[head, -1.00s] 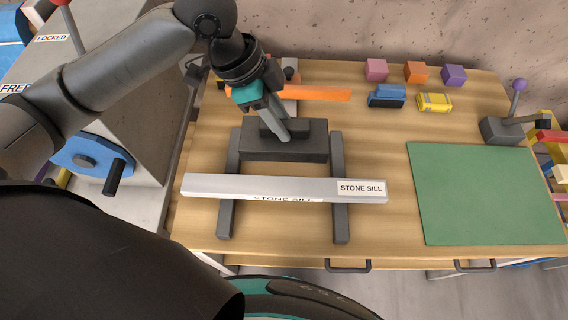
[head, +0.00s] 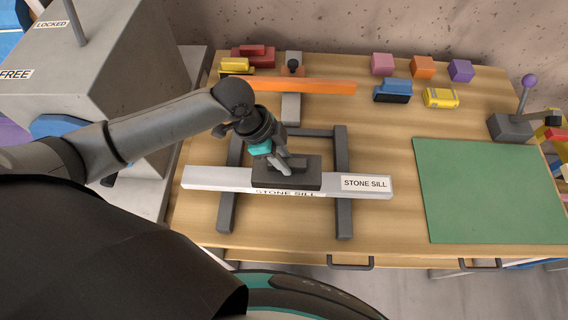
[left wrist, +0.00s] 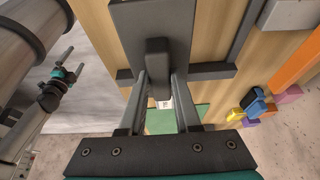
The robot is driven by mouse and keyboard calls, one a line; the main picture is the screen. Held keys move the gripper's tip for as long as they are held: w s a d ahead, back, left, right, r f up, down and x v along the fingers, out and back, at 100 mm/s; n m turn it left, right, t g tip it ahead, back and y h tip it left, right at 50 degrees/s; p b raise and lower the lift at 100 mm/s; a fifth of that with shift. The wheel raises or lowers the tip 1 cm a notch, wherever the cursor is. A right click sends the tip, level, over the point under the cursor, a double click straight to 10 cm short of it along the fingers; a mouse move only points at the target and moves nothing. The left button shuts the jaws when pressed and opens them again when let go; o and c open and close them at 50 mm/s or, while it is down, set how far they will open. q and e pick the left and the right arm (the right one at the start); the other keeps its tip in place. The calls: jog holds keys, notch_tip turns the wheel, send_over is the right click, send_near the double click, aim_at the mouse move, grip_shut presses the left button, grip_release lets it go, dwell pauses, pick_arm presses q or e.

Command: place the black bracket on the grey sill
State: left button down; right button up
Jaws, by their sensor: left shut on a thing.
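The black bracket (head: 309,179), a dark block with a raised grip, is over the middle of the light grey sill (head: 216,179), which is labelled STONE SILL. My left gripper (head: 282,168) is shut on the bracket's grip from above. In the left wrist view the grip (left wrist: 158,62) sits between the two fingers, and the bracket's plate (left wrist: 190,22) hides what is under it. I cannot tell whether the bracket touches the sill. My right gripper (left wrist: 70,65) shows small in the left wrist view, away from the bench, fingers apart and empty.
The sill lies across a dark frame (head: 343,215). Behind are an orange bar (head: 325,87) and several small coloured blocks. A green mat (head: 490,190) lies to the right, with a purple-knobbed lever (head: 513,125) behind it. A grey cabinet (head: 110,70) stands left.

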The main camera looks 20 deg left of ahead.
pick_arm(q)
jog(key=shift+f, duration=1.45)
jog(key=shift+f+b, duration=0.35)
jog(key=shift+f, duration=0.25)
jog(key=c, duration=0.6)
grip_release()
jog(key=shift+r, duration=0.3)
jog(key=p+v, duration=0.1)
jog(key=v, duration=1.1)
jog(key=shift+r+p, duration=0.35)
